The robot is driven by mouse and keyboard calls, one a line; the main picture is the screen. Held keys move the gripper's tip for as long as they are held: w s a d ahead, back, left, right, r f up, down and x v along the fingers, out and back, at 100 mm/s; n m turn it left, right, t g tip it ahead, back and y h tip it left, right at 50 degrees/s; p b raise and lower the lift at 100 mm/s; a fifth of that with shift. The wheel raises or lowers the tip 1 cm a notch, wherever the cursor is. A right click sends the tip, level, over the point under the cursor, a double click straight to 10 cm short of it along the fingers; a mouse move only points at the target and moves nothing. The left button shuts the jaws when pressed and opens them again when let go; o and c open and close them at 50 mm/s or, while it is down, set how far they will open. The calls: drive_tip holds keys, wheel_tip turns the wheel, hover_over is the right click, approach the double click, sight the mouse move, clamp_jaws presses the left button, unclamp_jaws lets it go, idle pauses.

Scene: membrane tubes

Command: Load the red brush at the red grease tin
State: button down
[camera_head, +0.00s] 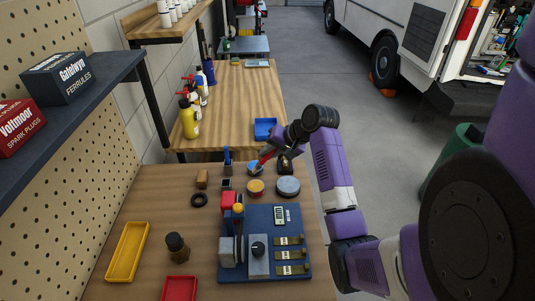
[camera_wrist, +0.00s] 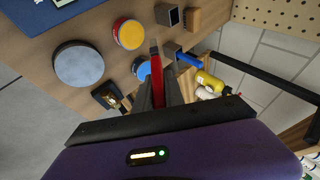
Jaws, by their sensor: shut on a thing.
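My gripper (camera_head: 272,150) is shut on the red brush (camera_head: 265,158), over the far part of the workbench. In the wrist view the red brush (camera_wrist: 170,84) lies between the fingers (camera_wrist: 160,92) and points away from the camera. A round tin with a yellow top and a red rim (camera_wrist: 130,34) stands near the brush; in the head view it is the yellow-topped tin (camera_head: 256,188). A blue tin (camera_head: 253,167) stands beyond it, close under the brush. Whether the bristles touch anything I cannot tell.
A larger grey-topped round tin (camera_head: 288,186) stands to the right. A blue brush (camera_head: 227,155) stands in a dark holder at the left. A blue panel with levers and brass clips (camera_head: 265,215) is nearer. A yellow tray (camera_head: 127,251) and dark jar (camera_head: 177,246) lie left.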

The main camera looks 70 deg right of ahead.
drive_tip(key=shift+f+b, duration=2.8)
drive_tip(key=shift+f, duration=0.05)
drive_tip(key=shift+f, duration=0.55)
wheel_tip(320, 180, up, 7)
drive_tip(key=p, duration=0.6)
idle(0.3)
wheel_tip(320, 180, down, 7)
drive_tip(key=b, duration=0.6)
drive_tip(key=shift+r, duration=0.1)
